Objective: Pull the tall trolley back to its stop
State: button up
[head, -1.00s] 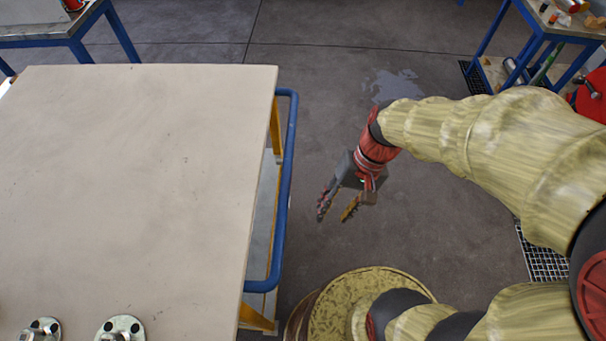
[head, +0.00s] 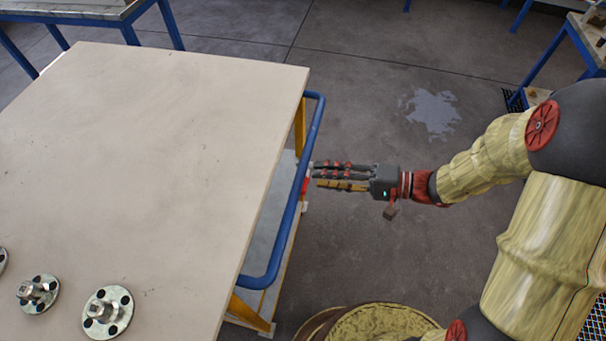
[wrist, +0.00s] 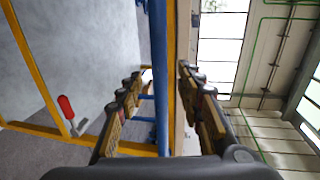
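The tall trolley has a beige top (head: 150,150), yellow legs (head: 299,130) and a blue push handle (head: 303,165) along its right side in the head view. My gripper (head: 316,175) points left at this handle, its fingertips close beside the bar. In the wrist view the blue handle (wrist: 160,60) runs upright through the gap between the two spread finger sets (wrist: 165,90). My gripper is open. I cannot tell whether the fingers touch the bar or reach past it.
Metal flanged parts (head: 108,312) stand on the trolley's near left part. A red-handled item (wrist: 67,107) shows by the lower yellow frame in the wrist view. A blue-legged bench (head: 75,10) stands behind, another (head: 590,40) at right. Floor (head: 400,60) between is clear, with a pale patch.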

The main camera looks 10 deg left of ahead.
aim_at(300, 176)
jog(key=b+x, duration=0.1)
jog(key=x, duration=0.6)
jog(key=shift+s+f, duration=0.1)
jog(key=shift+c, duration=0.4)
grip_shut()
dwell(0.5)
